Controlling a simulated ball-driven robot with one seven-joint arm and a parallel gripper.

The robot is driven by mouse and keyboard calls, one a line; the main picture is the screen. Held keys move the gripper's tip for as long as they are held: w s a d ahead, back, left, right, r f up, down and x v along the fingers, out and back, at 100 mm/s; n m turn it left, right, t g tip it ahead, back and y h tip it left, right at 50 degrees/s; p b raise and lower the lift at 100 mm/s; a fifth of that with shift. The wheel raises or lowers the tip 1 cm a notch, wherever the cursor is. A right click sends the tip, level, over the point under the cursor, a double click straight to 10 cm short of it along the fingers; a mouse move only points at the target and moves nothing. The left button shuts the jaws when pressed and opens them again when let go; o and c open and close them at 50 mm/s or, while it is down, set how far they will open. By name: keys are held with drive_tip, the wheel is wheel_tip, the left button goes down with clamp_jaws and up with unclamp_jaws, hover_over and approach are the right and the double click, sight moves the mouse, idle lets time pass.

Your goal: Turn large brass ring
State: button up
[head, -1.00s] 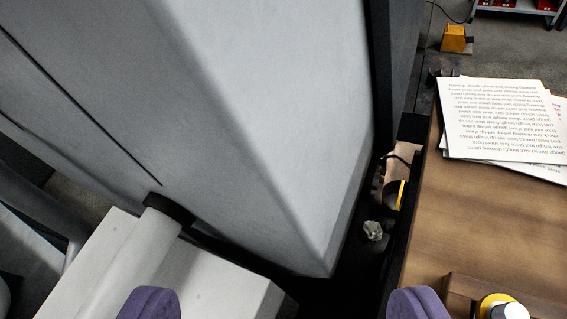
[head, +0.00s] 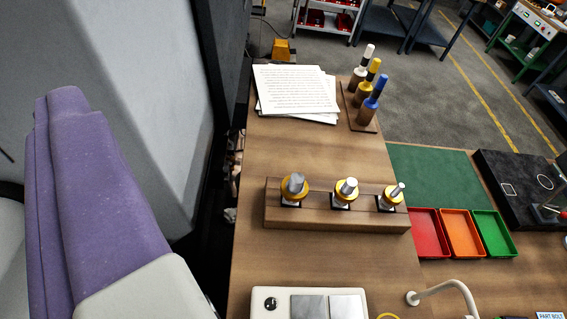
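My gripper (head: 85,180) shows as purple finger parts on a pale body at the far left, in front of a grey machine panel (head: 160,100). It is left of the rack and apart from it. I cannot see a gap between two fingertips or anything held.
Papers (head: 295,90) and a stand of coloured handles (head: 362,105) lie behind the rack. Red (head: 428,235), orange (head: 462,233) and green (head: 494,233) trays stand right. A white device (head: 305,300) and curved white arm (head: 445,288) are in front. The bench left of the papers is narrow.

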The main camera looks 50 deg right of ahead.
drive_tip(key=w+d+f+g+h+p, duration=0.1)
drive_tip(key=w+d+f+g+p, duration=0.2)
drive_tip(key=w+d+p, duration=0.35)
drive_tip(key=m+g+p, duration=0.2)
drive_tip(key=g+p, duration=0.6)
drive_tip(key=p, duration=1.2)
approach(301, 184)
wheel_tip(301, 184, down, 2)
drive_tip(key=x, duration=0.8)
drive_tip(key=shift+w+d, duration=0.15)
drive_tip(key=shift+w, duration=0.25)
